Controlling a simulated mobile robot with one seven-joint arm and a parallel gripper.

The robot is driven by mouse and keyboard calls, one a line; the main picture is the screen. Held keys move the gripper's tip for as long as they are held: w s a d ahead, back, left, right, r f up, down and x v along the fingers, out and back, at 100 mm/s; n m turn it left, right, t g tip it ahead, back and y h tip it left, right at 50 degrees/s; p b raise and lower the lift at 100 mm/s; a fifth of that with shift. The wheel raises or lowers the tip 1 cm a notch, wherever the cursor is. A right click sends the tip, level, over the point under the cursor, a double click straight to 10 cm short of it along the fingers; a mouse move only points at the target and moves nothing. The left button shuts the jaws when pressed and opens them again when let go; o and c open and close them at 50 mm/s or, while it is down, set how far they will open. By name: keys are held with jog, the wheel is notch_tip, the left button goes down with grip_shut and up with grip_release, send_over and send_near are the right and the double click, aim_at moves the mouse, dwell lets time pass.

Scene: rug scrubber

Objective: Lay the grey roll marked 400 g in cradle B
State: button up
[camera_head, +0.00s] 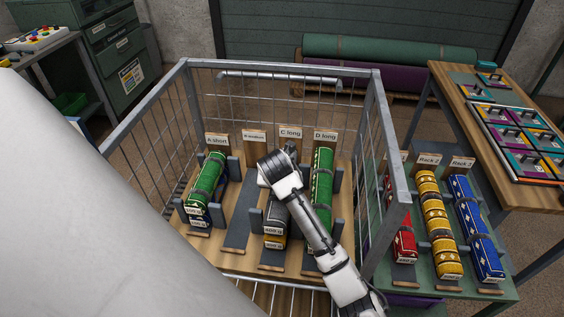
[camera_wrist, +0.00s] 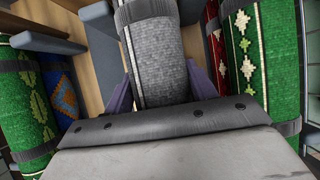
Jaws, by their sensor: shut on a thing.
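The grey roll (camera_head: 276,212) shows in the wire cart, in line with the cradle marked C long; its end tag seems to read 400 g. In the wrist view the grey roll (camera_wrist: 158,58) lies between my purple fingers. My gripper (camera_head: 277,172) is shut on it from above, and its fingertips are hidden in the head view. Another tagged roll end (camera_head: 274,243) shows just below the grey roll. I cannot tell whether they touch. Cradle B (camera_head: 240,205), the dark strip left of the grey roll, is bare.
Cradle A holds a green roll (camera_head: 206,182) with a blue one partly hidden below. Cradle D has a green roll (camera_head: 321,185) close on the right. The cart's metal rim (camera_head: 280,66) surrounds them. A rack outside on the right holds red, yellow (camera_head: 434,215) and blue rolls.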

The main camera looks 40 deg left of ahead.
notch_tip(320, 180, up, 7)
jog(key=p, duration=0.3)
jog(key=shift+f+p, duration=0.1)
jog(key=shift+p, duration=0.3)
jog(key=shift+r, duration=0.3)
jog(key=s+a+r+b, duration=0.4)
jog(key=s+a+r, duration=0.15)
jog(key=a, duration=0.45)
jog(key=f, duration=0.6)
jog(key=f+p, duration=0.1)
jog(key=f, duration=0.6)
jog(key=f+p, duration=0.1)
jog(key=f, duration=0.6)
jog(key=shift+s, duration=0.3)
jog(key=shift+f, duration=0.15)
jog(key=o, duration=1.3)
jog(key=shift+d, duration=0.1)
jog(key=shift+c, duration=0.2)
